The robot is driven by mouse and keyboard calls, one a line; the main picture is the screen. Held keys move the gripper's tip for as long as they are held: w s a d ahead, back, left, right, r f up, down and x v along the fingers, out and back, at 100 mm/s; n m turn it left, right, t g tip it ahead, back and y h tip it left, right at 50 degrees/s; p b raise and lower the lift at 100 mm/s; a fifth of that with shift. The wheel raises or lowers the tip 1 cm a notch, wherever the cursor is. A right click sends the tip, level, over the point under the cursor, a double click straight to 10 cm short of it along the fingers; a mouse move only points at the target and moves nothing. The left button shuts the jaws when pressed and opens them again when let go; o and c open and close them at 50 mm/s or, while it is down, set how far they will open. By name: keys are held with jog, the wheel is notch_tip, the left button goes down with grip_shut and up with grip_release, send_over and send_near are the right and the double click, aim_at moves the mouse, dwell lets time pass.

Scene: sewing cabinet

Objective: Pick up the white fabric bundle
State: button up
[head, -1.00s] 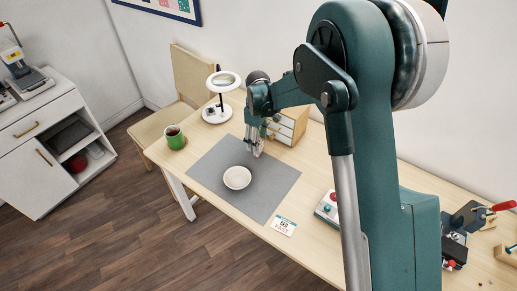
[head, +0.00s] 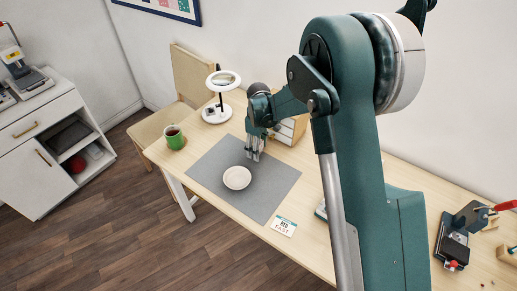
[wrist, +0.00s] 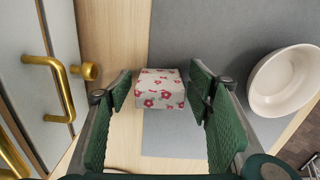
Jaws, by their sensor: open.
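The white fabric bundle (wrist: 160,90) shows in the wrist view as a small block-shaped bundle with a red and pink flower print. It lies partly on the grey mat (wrist: 185,140) and partly over the bare wood at the mat's edge. My gripper (wrist: 161,94) is open, with one green-padded finger on each side of the bundle. Gaps show between the bundle and both fingers. In the head view my gripper (head: 254,152) points down over the mat's far edge, and I cannot make out the bundle there.
A white bowl (head: 237,178) stands on the mat, right of my gripper in the wrist view. A small drawer cabinet (head: 291,130) with brass handles (wrist: 52,88) stands close on the other side. A green mug (head: 175,139) and a magnifier lamp (head: 217,108) stand farther left.

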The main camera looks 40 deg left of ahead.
jog(key=c, duration=0.8)
jog(key=shift+r+p, duration=0.7)
jog(key=shift+r, duration=4.35)
